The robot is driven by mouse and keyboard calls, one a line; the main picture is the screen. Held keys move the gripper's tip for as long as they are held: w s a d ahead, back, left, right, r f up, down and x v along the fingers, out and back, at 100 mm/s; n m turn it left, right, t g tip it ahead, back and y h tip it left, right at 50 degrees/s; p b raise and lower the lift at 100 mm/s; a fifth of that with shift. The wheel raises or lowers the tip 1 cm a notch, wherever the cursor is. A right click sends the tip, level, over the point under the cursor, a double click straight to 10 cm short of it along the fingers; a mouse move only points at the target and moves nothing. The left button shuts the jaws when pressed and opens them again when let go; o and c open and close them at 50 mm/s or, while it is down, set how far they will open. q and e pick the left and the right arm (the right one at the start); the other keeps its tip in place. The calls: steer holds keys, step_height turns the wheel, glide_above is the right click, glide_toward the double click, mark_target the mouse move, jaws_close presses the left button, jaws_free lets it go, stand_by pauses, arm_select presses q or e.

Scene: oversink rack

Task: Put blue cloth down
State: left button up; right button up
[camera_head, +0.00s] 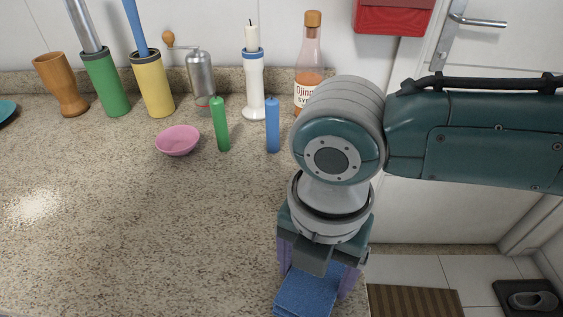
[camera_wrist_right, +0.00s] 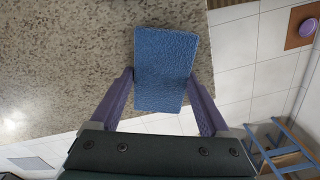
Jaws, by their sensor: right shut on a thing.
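The blue cloth (camera_head: 308,291) is a flat rectangular piece at the bottom of the head view, near the counter's right edge. My right gripper (camera_head: 318,277) is shut on it, with one purple finger on each side. In the right wrist view the cloth (camera_wrist_right: 165,68) stands out past the fingertips of my right gripper (camera_wrist_right: 161,84), with the counter behind it. I cannot tell whether the cloth touches the counter. The lower end of the cloth is cut off in the head view. My left gripper is not in view.
The speckled counter (camera_head: 130,220) is clear at left and centre. Along its back stand a pink bowl (camera_head: 178,140), green candle (camera_head: 220,125), blue candle (camera_head: 272,126), white candle holder (camera_head: 254,85), grinder (camera_head: 201,75) and bottle (camera_head: 308,65). The counter ends at right above a tiled floor (camera_head: 480,275).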

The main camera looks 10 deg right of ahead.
steer(key=shift+f, duration=0.2)
steer(key=o, duration=1.2)
steer(key=shift+r, duration=0.1)
steer(key=shift+c, duration=0.2)
